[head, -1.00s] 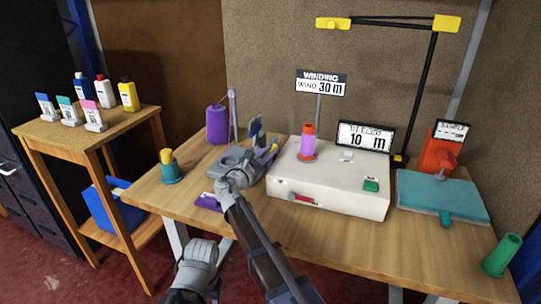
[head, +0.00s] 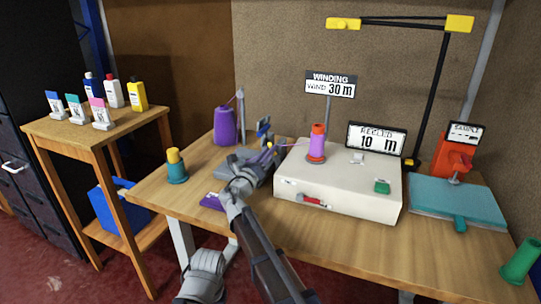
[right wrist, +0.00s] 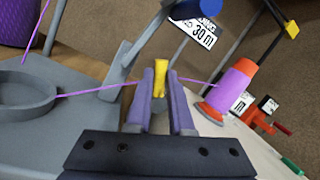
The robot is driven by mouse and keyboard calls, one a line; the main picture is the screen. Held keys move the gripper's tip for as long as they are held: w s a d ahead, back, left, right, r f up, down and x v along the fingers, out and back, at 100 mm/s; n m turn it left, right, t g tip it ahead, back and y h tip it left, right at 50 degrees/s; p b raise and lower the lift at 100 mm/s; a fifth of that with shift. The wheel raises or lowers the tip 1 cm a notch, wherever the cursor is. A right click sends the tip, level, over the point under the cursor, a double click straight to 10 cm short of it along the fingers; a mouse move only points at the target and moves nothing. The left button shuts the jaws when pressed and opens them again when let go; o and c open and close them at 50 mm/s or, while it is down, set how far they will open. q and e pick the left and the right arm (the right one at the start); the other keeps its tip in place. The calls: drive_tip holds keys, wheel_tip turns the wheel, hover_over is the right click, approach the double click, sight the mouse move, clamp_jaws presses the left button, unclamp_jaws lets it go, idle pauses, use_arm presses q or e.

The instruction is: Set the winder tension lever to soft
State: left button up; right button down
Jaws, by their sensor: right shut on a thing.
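The winder's grey base (right wrist: 85,82) is in the right wrist view, with a round ring on its left and an upright carrying a blue knob (right wrist: 195,8). My right gripper (head: 265,155) is over the winder, left of the white box. In the right wrist view its purple-padded fingers (right wrist: 160,95) are shut on a yellow-tipped piece (right wrist: 161,70), which looks like the tension lever. The lever's lower part and any soft mark are hidden. Purple yarn (right wrist: 95,92) runs to the fingers and on to the purple and orange cone (right wrist: 236,90).
The white box (head: 340,185), with a red lever (head: 312,200) and a green button (head: 382,187), stands close right of the gripper. A purple yarn cone (head: 224,125) is behind left, a teal spool (head: 176,168) left.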

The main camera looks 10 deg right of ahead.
drive_tip(key=shift+a+f+n+t, duration=0.2)
drive_tip(key=shift+n+t, duration=0.1)
drive_tip(key=shift+n, duration=0.7)
drive_tip(key=shift+w, duration=0.1)
drive_tip(key=c, duration=1.1)
unclamp_jaws()
drive_tip(key=shift+y, duration=0.4)
drive_tip(key=b+v, duration=0.2)
drive_tip(key=v, duration=0.6)
drive_tip(key=shift+w+f, duration=0.1)
